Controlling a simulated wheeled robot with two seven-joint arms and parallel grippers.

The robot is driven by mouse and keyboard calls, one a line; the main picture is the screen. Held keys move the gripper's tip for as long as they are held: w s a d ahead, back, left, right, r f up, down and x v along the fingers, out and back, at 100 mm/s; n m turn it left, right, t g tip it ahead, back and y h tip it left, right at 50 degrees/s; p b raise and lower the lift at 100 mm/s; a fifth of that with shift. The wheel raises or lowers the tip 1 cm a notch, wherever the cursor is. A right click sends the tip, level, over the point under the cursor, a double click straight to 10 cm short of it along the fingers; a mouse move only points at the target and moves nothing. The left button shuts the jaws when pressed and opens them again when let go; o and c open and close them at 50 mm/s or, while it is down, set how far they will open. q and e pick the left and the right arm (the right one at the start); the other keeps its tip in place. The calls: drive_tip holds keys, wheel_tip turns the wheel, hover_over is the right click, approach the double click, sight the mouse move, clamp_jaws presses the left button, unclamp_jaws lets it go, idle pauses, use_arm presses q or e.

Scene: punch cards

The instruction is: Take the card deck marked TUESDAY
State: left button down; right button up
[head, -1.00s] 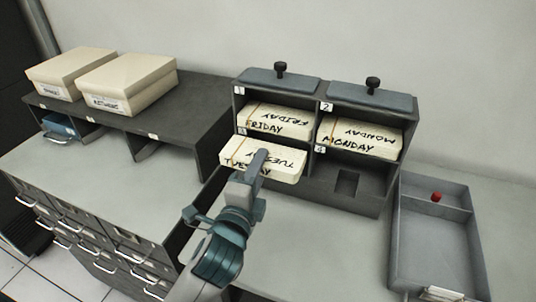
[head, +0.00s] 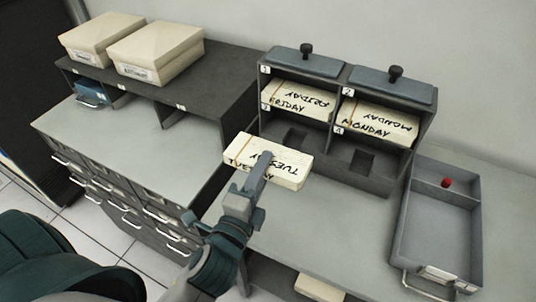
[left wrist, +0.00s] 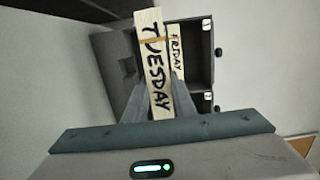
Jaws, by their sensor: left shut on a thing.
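The TUESDAY card deck (head: 270,158) is a cream block with black lettering. My left gripper (head: 262,168) is shut on it and holds it in the air, clear in front of the rack (head: 345,180). In the left wrist view the TUESDAY deck (left wrist: 152,60) stands between the two fingers (left wrist: 155,100). The FRIDAY deck (head: 298,100) lies in the rack's upper left slot and the MONDAY deck (head: 376,125) in the upper right slot. Both lower slots look empty. My right gripper is not in view.
A grey tray (head: 398,232) with a small red object (head: 446,182) lies right of the rack. Two cream boxes (head: 155,55) stand on the dark shelf (head: 215,88) at left. Another cream block (head: 319,288) shows at the bottom edge. The grey counter before the rack is largely clear.

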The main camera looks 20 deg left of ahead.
use_arm(q)
drive_tip(key=shift+s, duration=0.3)
idle(0.5)
